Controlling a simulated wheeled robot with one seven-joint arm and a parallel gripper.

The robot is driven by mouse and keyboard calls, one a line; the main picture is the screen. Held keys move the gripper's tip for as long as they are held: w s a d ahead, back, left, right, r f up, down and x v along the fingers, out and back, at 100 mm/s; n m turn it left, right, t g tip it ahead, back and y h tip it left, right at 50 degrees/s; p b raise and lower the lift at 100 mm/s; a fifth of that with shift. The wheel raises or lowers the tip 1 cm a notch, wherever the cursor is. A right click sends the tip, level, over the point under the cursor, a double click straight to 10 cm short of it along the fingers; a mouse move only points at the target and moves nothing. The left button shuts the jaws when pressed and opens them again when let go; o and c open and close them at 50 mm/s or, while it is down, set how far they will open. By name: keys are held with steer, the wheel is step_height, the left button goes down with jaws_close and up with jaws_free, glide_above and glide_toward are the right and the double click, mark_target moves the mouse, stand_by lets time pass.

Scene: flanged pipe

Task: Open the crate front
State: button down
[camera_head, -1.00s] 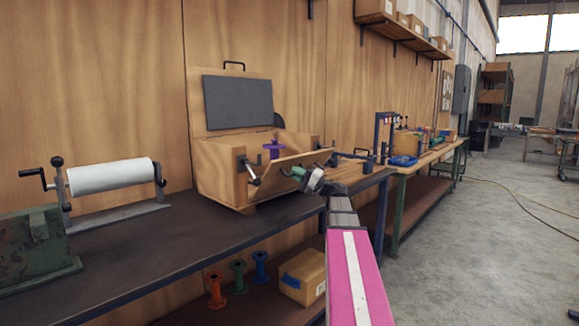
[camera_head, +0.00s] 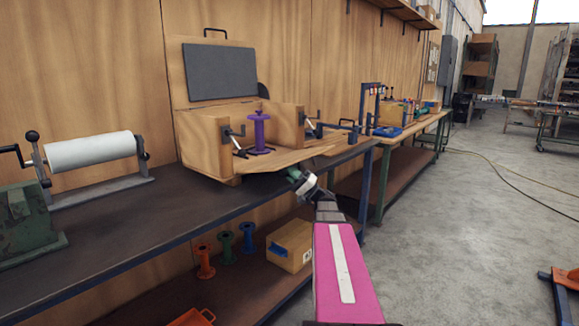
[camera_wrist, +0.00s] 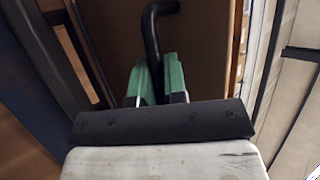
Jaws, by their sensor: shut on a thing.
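The wooden crate (camera_head: 205,145) stands on the dark bench with its lid up against the wall. Its front panel (camera_head: 265,162) is folded down almost flat and projects over the bench's front side. A purple flanged spool (camera_head: 260,133) stands upright in the opened crate. My gripper (camera_head: 297,177) is at the panel's outer edge. In the wrist view its green fingers (camera_wrist: 158,84) are closed around a black bent handle (camera_wrist: 153,35). The panel beyond the handle fills the upper middle of that view. The grip itself is hidden in the head view.
A white roll (camera_head: 92,150) on a stand and a green machine (camera_head: 28,218) are at the left on the bench (camera_head: 130,228). A lower shelf holds several spools and a cardboard box (camera_head: 290,245). The floor at right is mostly clear.

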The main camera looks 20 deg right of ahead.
steer(key=shift+f, duration=1.65)
steer(key=c, duration=1.2)
jaws_free()
steer(key=shift+o, duration=0.2)
steer(key=shift+d+f, duration=0.1)
steer(key=v, duration=1)
steer(key=shift+s+d+f, duration=0.15)
steer(key=shift+s+d, duration=0.05)
steer(key=shift+d, duration=0.05)
steer(key=shift+a, duration=0.1)
